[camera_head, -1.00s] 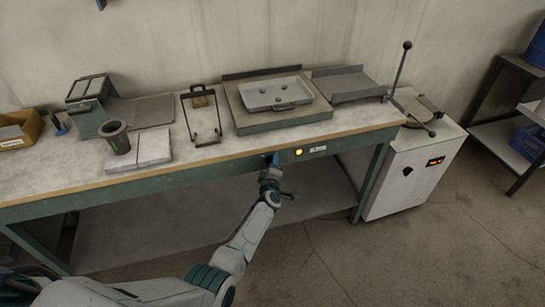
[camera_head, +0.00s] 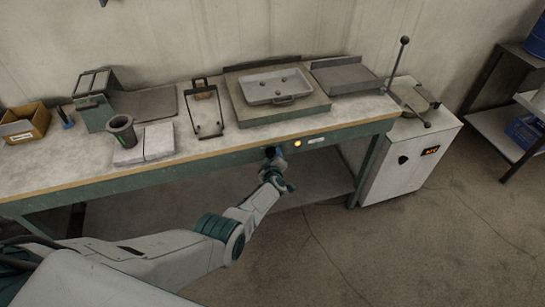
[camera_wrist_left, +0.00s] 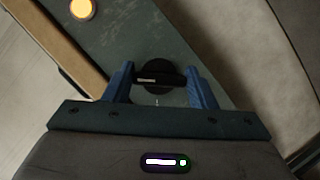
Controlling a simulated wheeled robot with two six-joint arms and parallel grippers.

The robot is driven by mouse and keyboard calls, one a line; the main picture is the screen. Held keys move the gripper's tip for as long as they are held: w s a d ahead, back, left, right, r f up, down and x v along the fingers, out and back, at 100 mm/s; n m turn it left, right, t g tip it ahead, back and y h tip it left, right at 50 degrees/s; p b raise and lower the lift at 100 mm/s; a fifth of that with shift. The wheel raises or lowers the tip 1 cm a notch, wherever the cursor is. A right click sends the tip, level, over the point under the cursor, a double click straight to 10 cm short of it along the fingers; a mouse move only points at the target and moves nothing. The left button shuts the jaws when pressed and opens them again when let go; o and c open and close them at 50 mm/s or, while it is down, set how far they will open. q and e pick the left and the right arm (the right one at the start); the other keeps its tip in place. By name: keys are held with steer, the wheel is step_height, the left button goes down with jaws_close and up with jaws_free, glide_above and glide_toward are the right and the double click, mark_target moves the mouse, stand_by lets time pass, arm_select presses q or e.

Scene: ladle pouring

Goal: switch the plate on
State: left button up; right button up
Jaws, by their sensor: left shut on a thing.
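The plate (camera_head: 245,118) is a flat grey-green unit on the workbench, with a shallow metal tray (camera_head: 277,87) on top. Its round black knob (camera_wrist_left: 156,67) is on the bench's green front panel, beside a lit amber lamp (camera_wrist_left: 82,9). The lamp also glows in the head view (camera_head: 297,143). My left gripper (camera_head: 270,153) is at the front panel, just left of the lamp in the head view. In the wrist view its blue fingers (camera_wrist_left: 160,86) are shut on the knob's bar, one at each end. My right gripper is not in view.
On the bench are a wire stand (camera_head: 204,110), a dark cup (camera_head: 121,131), pale blocks (camera_head: 157,140) and a cardboard box (camera_head: 24,122). A white cabinet (camera_head: 405,165) with a lever (camera_head: 396,68) stands at the right. The floor in front is clear.

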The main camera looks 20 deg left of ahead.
arm_select(q)
steer(key=o, duration=1)
steer(key=shift+s+d+r+p, duration=0.1)
steer(key=shift+s+r+p, duration=0.05)
steer(key=shift+s+p, duration=0.15)
steer(key=p+v, duration=0.5)
steer(key=v, duration=0.5)
steer(key=shift+s, duration=0.1)
steer(key=shift+f, duration=0.2)
